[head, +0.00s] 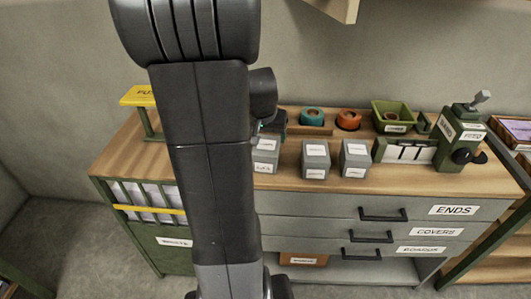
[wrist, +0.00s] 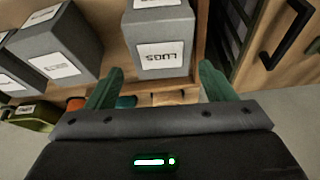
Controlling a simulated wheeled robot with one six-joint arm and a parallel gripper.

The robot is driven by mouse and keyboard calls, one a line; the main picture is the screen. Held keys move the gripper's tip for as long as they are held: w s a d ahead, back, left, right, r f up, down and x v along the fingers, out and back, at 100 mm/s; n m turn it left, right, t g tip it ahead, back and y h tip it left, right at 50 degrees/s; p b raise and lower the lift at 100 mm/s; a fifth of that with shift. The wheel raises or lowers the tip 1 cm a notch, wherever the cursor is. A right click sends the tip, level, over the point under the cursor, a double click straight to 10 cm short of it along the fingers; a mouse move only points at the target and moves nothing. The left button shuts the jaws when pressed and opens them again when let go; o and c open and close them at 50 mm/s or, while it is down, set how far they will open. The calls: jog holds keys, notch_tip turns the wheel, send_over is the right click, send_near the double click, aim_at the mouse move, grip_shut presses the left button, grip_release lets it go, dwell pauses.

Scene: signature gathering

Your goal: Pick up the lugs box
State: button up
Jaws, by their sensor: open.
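The lugs box (wrist: 158,20) is a grey box with a white label that reads LUGS, near the top middle of the wrist view. In the head view it appears to be the leftmost grey box (head: 266,161), partly covered by my arm. My gripper (wrist: 160,83) is open, with its two green fingers apart. The box lies ahead of the fingertips, roughly centred between them, and nothing is visibly held. In the head view my arm hides most of the gripper.
Two more grey labelled boxes, a middle one (head: 315,160) and a right one (head: 353,159), stand beside it on the wooden top. Behind are a teal roll (head: 312,116), an orange roll (head: 348,119) and a green bin (head: 394,113). A green device (head: 460,137) stands right.

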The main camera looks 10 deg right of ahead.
aim_at(266, 145)
jog(key=shift+x, duration=4.2)
jog(key=shift+s+a+f, duration=0.1)
jog(key=shift+s+f, duration=0.1)
jog(key=shift+f, duration=0.1)
jog(key=c, duration=0.8)
jog(key=shift+o, duration=0.2)
jog(key=shift+r, duration=0.15)
